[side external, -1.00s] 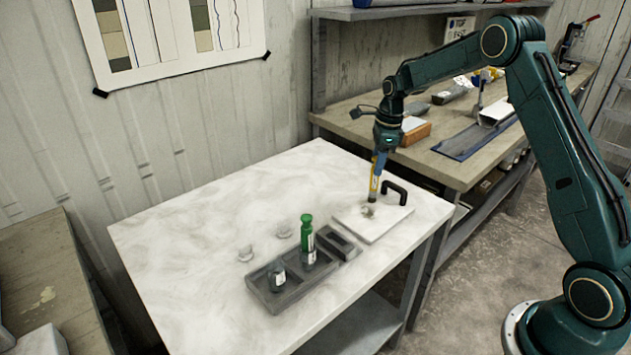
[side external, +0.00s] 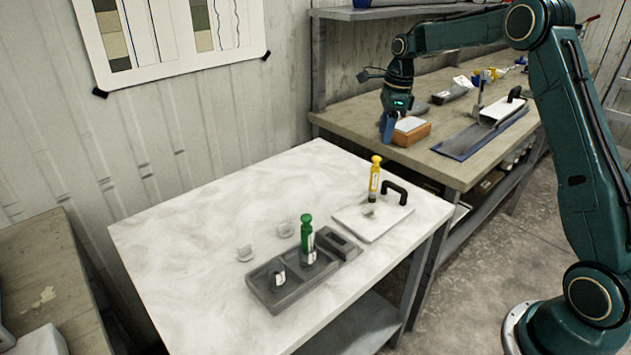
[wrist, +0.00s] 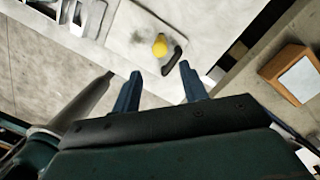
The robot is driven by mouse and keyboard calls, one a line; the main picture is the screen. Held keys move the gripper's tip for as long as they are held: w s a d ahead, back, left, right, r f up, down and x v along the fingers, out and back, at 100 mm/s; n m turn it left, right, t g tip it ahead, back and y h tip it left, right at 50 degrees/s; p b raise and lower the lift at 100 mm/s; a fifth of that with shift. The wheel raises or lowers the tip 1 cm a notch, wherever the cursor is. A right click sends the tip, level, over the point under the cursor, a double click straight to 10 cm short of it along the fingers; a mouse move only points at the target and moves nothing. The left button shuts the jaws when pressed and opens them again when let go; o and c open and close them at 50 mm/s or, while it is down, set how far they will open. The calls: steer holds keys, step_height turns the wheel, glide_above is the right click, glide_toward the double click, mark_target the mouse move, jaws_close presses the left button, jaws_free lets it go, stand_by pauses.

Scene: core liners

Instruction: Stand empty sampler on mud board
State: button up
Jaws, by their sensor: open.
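A yellow sampler (side external: 375,179) stands upright on the white mud board (side external: 382,229), beside the board's black handle (side external: 395,190). In the wrist view, the sampler's yellow top (wrist: 160,46) shows from above on the board (wrist: 138,22). My gripper (side external: 388,130) is raised above and behind the sampler, clear of it. Its blue fingers (wrist: 158,80) are apart with nothing between them. A green-topped sampler (side external: 307,238) stands in the dark grey tray (side external: 283,295). The lower end of the yellow sampler meets a muddy patch on the board.
Two clear caps (side external: 286,230) lie on the white table (side external: 190,240). The back bench holds an orange-brown block (side external: 410,133) and a blue mat (side external: 463,145).

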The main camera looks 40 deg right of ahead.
stand_by(0.3)
steer(key=s+a+r+n+t, duration=0.2)
steer(key=s+a+r+n, duration=1.1)
steer(key=s, duration=0.1)
steer(key=s+a+f+n+t, duration=0.1)
steer(key=s+a+n, duration=0.1)
steer(key=s+n, duration=0.5)
steer(key=s+a+f+n+t+h, duration=0.1)
steer(key=s+a+f+n, duration=0.1)
steer(key=s+n, duration=0.5)
steer(key=s+a, duration=0.1)
steer(key=s, duration=0.4)
steer(key=shift+s+a+t, duration=0.3)
steer(key=shift+s+a, duration=0.05)
steer(key=shift+s, duration=0.05)
